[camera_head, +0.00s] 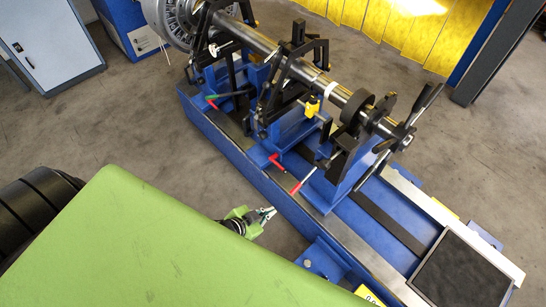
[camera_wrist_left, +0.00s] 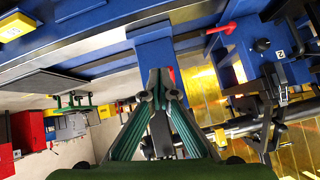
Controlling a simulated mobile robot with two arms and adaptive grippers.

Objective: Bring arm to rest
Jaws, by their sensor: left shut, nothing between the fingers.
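My left gripper (camera_head: 270,212) shows in the head view just in front of the near side of the blue balancing machine bed (camera_head: 236,154), apart from it. Its fingers meet at the tips, with nothing between them. In the left wrist view, the shut fingers (camera_wrist_left: 160,84) stand in the lower middle, with blue machine parts behind. Part of my left arm is hidden in the head view. My right gripper is in neither view.
The machine carries a metal shaft (camera_head: 256,40), black clamping frames and a red handle (camera_head: 277,163). A black pad (camera_head: 462,277) lies at its near right end. A grey cabinet (camera_head: 50,45) stands at the back left. Bare floor (camera_head: 140,130) lies left of the bed.

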